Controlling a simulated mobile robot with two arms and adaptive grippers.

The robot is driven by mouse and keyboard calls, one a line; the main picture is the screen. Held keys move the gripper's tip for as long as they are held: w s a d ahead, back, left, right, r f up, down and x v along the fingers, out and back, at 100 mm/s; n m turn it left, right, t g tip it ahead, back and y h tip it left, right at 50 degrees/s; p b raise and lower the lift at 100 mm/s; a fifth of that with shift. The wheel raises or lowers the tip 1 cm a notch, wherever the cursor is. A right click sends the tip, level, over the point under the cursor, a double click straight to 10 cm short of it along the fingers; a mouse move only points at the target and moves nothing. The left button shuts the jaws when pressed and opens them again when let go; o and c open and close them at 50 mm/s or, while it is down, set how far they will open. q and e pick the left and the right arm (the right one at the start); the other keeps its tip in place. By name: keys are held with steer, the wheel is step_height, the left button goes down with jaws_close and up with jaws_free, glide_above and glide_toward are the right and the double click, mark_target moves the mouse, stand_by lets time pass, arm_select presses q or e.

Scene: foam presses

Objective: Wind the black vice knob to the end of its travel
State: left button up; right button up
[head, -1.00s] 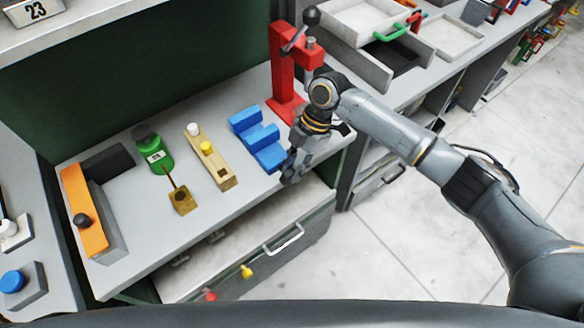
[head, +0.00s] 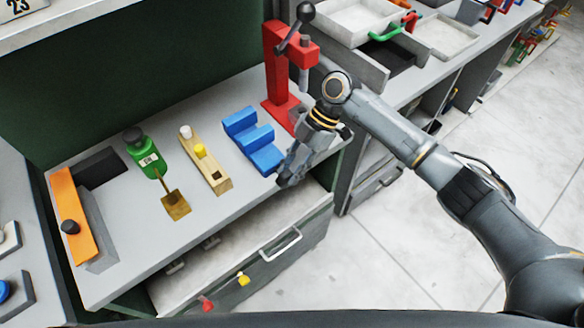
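A black round knob (head: 70,227) sits on an orange bar (head: 72,200) at the left end of the grey bench. A grey block stands against the bar's right side; I take this for the vice. My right gripper (head: 287,177) points down at the bench's front edge, beside the right end of a blue stepped block (head: 250,135) and far to the right of the knob. Its fingers are small and dark, so I cannot tell whether they are open, and nothing shows held in them. My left gripper is not in view.
A red press (head: 280,85) with a black-ball lever stands behind my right gripper. A green bottle (head: 143,155), a brass block (head: 175,205) with a rod and a wooden block (head: 205,160) with pegs stand between the vice and blue block. An open drawer (head: 235,260) juts out below.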

steer(key=shift+r, duration=0.1)
steer(key=v, duration=1.2)
